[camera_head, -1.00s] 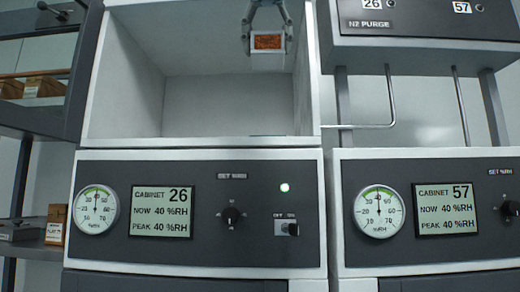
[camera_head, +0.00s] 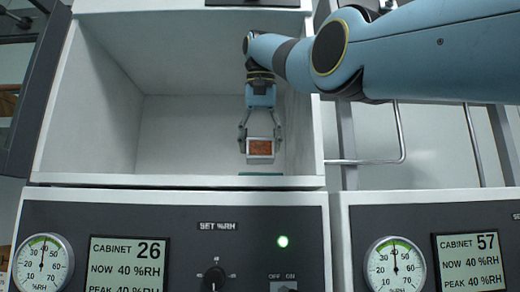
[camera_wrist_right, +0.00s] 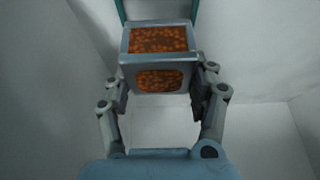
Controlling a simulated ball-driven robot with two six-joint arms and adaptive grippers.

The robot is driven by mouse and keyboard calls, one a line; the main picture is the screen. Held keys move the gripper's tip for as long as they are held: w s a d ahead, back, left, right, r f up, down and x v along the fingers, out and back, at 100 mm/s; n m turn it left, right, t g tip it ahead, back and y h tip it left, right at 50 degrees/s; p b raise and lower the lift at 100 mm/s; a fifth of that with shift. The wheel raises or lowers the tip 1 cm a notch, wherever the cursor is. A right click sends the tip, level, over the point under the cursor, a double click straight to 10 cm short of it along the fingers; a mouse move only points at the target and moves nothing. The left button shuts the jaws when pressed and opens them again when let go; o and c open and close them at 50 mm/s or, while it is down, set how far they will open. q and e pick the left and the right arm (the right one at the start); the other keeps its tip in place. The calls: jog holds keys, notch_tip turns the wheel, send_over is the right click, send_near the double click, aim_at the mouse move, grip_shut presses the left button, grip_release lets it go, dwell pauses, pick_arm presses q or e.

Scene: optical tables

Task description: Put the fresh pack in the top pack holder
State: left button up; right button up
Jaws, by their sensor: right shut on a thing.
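The fresh pack (camera_head: 260,148) is a small grey-framed box with an orange, beaded window. My right gripper (camera_head: 260,138) is shut on it and holds it inside the open white cabinet, toward the right side. The right wrist view shows the pack (camera_wrist_right: 158,58) between the fingers (camera_wrist_right: 160,80), with orange beads on two faces. A teal strip (camera_head: 261,174) shows at the cabinet's front edge below the pack; teal also shows behind the pack in the right wrist view (camera_wrist_right: 122,10). I cannot tell whether this is the top pack holder. My left gripper is not in view.
The cabinet's left wall (camera_head: 85,110) and front lip (camera_head: 150,181) bound the opening. Below is the cabinet 26 panel (camera_head: 175,240) with a lit green lamp (camera_head: 283,241). A bent metal rod (camera_head: 401,130) stands to the right. The cabinet's left half is empty.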

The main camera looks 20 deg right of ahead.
aim_at(260, 163)
notch_tip(260, 163, down, 4)
jog(key=shift+s+r+b, duration=0.1)
jog(key=shift+r+b, duration=0.05)
jog(key=shift+b, duration=0.8)
jog(key=shift+w+f, duration=0.2)
jog(key=shift+f, duration=0.15)
jog(key=shift+s+r, duration=0.15)
jog(key=shift+s, duration=0.1)
jog(key=o, duration=1.3)
jog(key=shift+w+f, duration=0.1)
jog(key=shift+f, duration=0.1)
jog(key=shift+c, duration=0.2)
jog(key=shift+r, duration=0.1)
